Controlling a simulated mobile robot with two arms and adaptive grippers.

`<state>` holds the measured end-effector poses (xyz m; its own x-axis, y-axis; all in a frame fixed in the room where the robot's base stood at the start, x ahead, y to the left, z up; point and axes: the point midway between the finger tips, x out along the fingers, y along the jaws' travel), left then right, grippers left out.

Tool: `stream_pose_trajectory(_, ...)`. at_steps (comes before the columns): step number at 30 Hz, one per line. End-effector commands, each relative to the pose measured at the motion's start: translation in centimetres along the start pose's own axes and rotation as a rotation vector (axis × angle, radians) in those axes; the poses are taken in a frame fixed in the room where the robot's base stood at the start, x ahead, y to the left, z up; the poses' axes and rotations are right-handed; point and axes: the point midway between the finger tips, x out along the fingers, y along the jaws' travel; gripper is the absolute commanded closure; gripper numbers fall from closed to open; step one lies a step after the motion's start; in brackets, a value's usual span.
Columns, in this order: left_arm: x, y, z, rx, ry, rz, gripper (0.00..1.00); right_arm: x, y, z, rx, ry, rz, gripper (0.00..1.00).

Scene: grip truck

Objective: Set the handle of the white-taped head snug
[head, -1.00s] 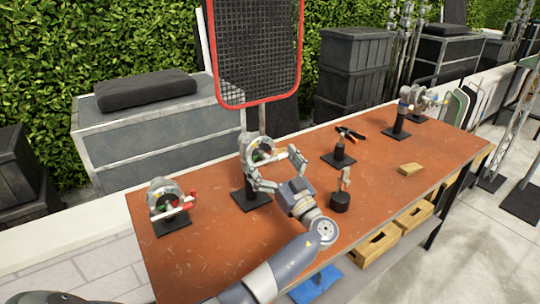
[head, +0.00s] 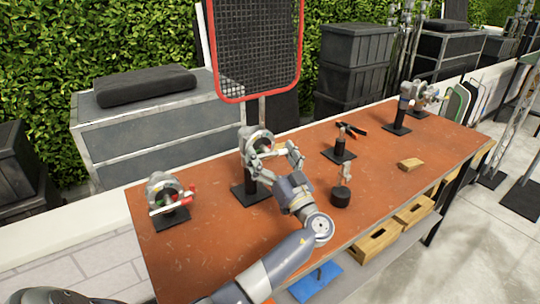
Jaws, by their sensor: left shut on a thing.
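Three round metal grip heads stand on black bases on the orange-brown table (head: 225,238). The left head (head: 163,190) has a red handle part. The middle head (head: 256,137) is upright on its post, with my left gripper (head: 273,153) at its front right side. The gripper's fingers are around the middle head's handle, which they mostly hide, and are shut on it. The right head (head: 420,96) stands at the far end. I cannot make out clearly which head has white tape. My right gripper is not in view.
A black post on a square base (head: 339,151), pliers (head: 352,129), a small black round stand (head: 341,195) and a wooden block (head: 411,164) are on the table. A red-framed mesh panel (head: 256,100) rises behind. The table's front right is clear.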

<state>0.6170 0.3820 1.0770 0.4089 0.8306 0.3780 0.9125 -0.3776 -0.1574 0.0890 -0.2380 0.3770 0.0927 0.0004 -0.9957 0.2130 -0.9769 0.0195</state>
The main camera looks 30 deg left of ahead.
Motion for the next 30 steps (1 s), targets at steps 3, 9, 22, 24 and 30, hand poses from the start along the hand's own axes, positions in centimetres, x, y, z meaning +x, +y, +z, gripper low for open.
stream_pose_trajectory(3,-0.1,0.0,0.1,0.084,0.002,0.037,0.33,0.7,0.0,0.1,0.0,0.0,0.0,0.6)
stream_pose_trajectory(9,0.0,0.1,0.0,0.258,0.003,0.109,0.33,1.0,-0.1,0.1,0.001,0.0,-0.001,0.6)
stream_pose_trajectory(22,0.1,0.3,-0.3,0.636,0.001,0.267,0.33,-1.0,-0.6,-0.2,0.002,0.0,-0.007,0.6)
stream_pose_trajectory(24,0.1,0.3,-0.4,0.698,0.0,0.292,0.33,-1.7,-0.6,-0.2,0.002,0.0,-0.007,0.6)
stream_pose_trajectory(30,0.1,0.4,-0.5,0.873,0.0,0.365,0.33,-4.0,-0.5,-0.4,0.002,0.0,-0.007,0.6)
